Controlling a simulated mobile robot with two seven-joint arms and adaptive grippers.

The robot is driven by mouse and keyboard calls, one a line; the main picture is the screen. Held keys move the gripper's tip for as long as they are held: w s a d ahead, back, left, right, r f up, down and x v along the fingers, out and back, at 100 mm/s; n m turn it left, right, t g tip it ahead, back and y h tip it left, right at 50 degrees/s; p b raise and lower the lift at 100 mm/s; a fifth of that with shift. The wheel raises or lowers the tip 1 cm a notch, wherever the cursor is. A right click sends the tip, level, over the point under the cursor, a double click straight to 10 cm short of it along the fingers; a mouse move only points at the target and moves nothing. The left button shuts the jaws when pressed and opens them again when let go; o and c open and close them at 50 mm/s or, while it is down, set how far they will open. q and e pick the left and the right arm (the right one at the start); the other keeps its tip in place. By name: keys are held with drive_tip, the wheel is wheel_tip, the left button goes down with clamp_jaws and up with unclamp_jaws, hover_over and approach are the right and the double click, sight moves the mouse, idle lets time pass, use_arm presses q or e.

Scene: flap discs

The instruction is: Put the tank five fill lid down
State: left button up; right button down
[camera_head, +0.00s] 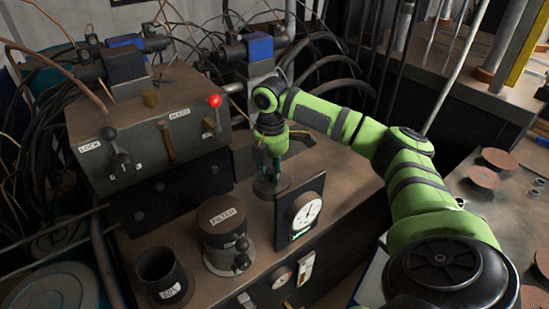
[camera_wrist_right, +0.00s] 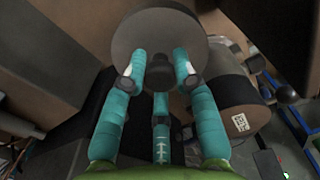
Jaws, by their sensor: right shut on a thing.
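A round grey-brown lid (camera_head: 271,189) with a small knob is under my right gripper (camera_head: 268,165), behind the square dial gauge (camera_head: 302,214). In the right wrist view the lid's disc (camera_wrist_right: 158,30) faces the camera, and the three teal fingers of my right gripper (camera_wrist_right: 160,85) close around its dark knob (camera_wrist_right: 160,70). Whether the lid rests on something or hangs just above the bench, I cannot tell. An open dark cylinder (camera_head: 162,273) with a white label stands at the front left. My left gripper is not in view.
A labelled filter canister (camera_head: 222,222) with a black-knobbed valve stands left of the gauge. A control box (camera_head: 146,125) with levers, one red-knobbed, rises behind it. Hoses crowd the back. Reddish discs (camera_head: 484,176) lie on the right-hand table. Bare bench shows right of the gauge.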

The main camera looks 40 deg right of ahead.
sight(275, 190)
drive_tip(key=f, duration=0.1)
drive_tip(key=d+f+b, duration=0.1)
drive_tip(key=f, duration=0.1)
drive_tip(key=shift+f+n, duration=0.1)
drive_tip(key=shift+n, duration=0.2)
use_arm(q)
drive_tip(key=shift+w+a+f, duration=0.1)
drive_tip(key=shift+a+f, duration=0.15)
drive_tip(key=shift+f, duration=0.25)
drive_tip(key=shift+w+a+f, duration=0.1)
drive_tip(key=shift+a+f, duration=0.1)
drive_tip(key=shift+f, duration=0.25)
use_arm(e)
drive_tip(key=shift+s+d+f, duration=0.1)
drive_tip(key=shift+f, duration=5)
drive_tip(key=shift+f, duration=0.15)
drive_tip(key=c, duration=1)
unclamp_jaws()
wheel_tip(275, 190, up, 12)
drive_tip(key=shift+r+b, duration=0.2)
drive_tip(key=shift+b, duration=0.1)
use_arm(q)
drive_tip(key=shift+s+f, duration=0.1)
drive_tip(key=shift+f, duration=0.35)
